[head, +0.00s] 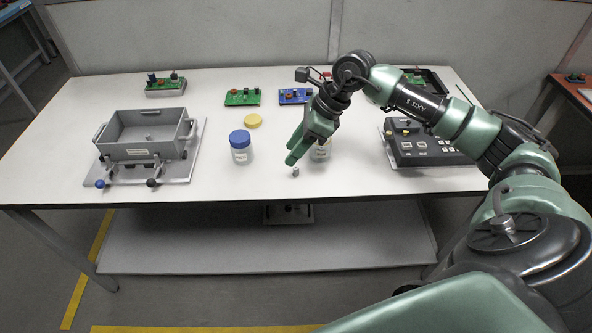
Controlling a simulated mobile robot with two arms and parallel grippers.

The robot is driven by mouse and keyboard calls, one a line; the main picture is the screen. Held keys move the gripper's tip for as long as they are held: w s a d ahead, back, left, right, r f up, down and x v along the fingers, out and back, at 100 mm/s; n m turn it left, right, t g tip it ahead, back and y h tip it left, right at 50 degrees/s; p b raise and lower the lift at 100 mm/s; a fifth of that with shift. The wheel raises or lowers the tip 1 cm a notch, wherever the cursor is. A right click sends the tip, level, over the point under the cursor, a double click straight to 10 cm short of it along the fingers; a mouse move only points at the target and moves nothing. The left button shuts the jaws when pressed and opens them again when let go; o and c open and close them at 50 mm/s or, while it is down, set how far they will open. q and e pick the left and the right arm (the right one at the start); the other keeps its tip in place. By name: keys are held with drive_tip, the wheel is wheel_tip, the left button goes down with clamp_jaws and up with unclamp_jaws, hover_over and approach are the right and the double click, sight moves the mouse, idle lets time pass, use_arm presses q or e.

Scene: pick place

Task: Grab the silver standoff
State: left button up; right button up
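The silver standoff (295,172) is a tiny grey piece on the white table, near its front edge and right of the blue-lidded jar. My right gripper (291,154) reaches in from the right, with its green fingers slightly above and behind the standoff in the picture. The two fingers look apart, with nothing seen between them. The standoff looks clear of the fingers. My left gripper is out of view.
A blue-lidded jar (240,147) stands left of the gripper; another jar (321,151) is partly hidden behind it. A yellow lid (253,121), circuit boards (242,97), a grey bin (144,152) and a black control box (425,149) are also on the table (225,185).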

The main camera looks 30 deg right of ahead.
sight(296, 168)
drive_tip(key=d+f, duration=0.1)
drive_tip(key=d+f+h, duration=0.1)
drive_tip(key=d, duration=0.1)
drive_tip(key=shift+s, duration=0.1)
drive_tip(key=shift+s+d+p+x, duration=0.15)
drive_tip(key=shift+p+x, duration=0.2)
drive_tip(key=shift+x, duration=1.05)
drive_tip(key=shift+s+d+p+x, duration=0.1)
drive_tip(key=shift+p+x, duration=0.25)
drive_tip(key=shift+x, duration=1.05)
drive_tip(key=shift+f, duration=0.15)
clamp_jaws()
